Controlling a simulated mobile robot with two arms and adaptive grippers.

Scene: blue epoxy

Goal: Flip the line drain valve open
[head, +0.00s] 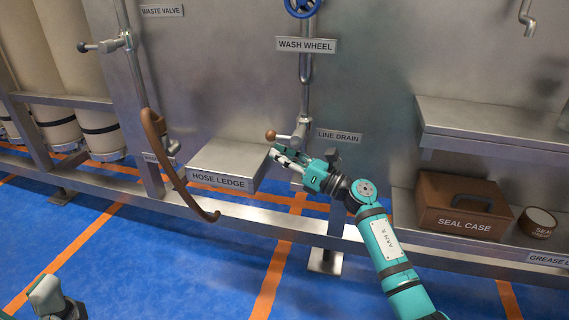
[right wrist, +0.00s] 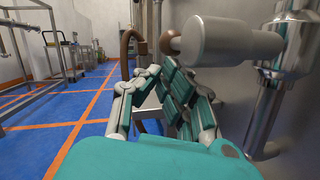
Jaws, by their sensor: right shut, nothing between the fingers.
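The line drain valve (head: 299,134) sits on a vertical pipe beside the LINE DRAIN label (head: 338,136). Its short lever points left and ends in a brown ball knob (head: 270,135). In the right wrist view the valve's pale cylindrical body (right wrist: 222,40) and brown knob (right wrist: 171,42) stand above and beyond my fingers. My right gripper (head: 277,154) is shut and empty, just below the knob and apart from it as far as I can see. Its fingers also show in the right wrist view (right wrist: 158,70). Part of my left arm shows at the lower left; its gripper is out of sight.
The hose ledge (head: 222,163) lies just left of my right gripper. A brown hose (head: 160,150) hangs further left, below another lever valve (head: 105,45). The blue wash wheel (head: 302,7) is above. A seal case (head: 460,205) sits on the right shelf.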

